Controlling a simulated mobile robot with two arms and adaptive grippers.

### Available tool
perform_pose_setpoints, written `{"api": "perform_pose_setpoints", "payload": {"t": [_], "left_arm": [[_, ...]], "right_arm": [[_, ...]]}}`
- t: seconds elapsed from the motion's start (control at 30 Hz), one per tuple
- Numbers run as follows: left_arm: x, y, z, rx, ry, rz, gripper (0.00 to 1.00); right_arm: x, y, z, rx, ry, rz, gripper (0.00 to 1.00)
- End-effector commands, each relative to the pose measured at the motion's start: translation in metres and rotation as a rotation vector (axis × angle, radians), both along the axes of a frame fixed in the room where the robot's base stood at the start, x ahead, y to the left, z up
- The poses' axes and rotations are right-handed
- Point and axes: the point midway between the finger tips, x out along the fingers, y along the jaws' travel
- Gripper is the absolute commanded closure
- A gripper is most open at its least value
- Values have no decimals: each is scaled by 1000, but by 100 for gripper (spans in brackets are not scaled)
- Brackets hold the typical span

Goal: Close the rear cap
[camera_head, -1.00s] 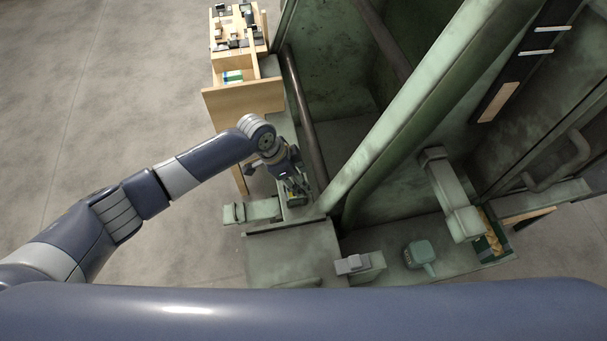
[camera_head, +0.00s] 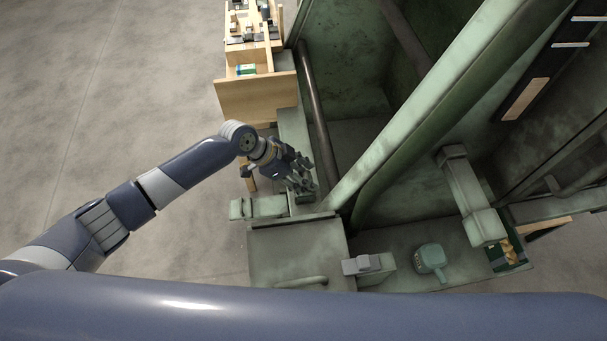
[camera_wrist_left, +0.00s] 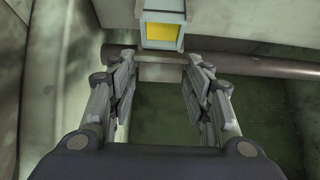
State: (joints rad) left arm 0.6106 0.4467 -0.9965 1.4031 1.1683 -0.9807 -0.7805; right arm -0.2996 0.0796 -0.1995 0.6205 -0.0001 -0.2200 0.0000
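I cannot tell for sure which part is the rear cap. A flat green panel (camera_head: 293,247) with a dark upper edge and a handle (camera_head: 300,282) lies at the front of the machine. My left gripper (camera_head: 303,182) is beyond this panel, over a narrow green ledge. In the wrist view my left gripper (camera_wrist_left: 159,62) is open and empty, its two fingers wide apart. A grey block with a yellow face (camera_wrist_left: 161,34) is ahead, at the fingertips' level or beyond, with no visible contact. My right gripper is not in view.
The green machine's tall post (camera_head: 430,110) rises right of my gripper. A dark pipe (camera_head: 318,120) runs beside the ledge. A wooden stand (camera_head: 257,97) is at the back. A green block (camera_head: 258,208) sticks out left. A small green jug-like thing (camera_head: 431,258) stands right. Floor on the left is clear.

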Motion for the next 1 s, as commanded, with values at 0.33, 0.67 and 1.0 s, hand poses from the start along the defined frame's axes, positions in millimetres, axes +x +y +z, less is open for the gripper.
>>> {"api": "perform_pose_setpoints", "payload": {"t": [0.33, 0.67, 1.0], "left_arm": [[0, 0, 0, 0, 0, 0, 42], [-3, 23, 32, 1, -3, 1, 42], [-11, 61, 85, 2, 0, 1, 42]], "right_arm": [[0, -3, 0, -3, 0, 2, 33], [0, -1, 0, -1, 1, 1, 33], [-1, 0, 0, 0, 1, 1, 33]]}}
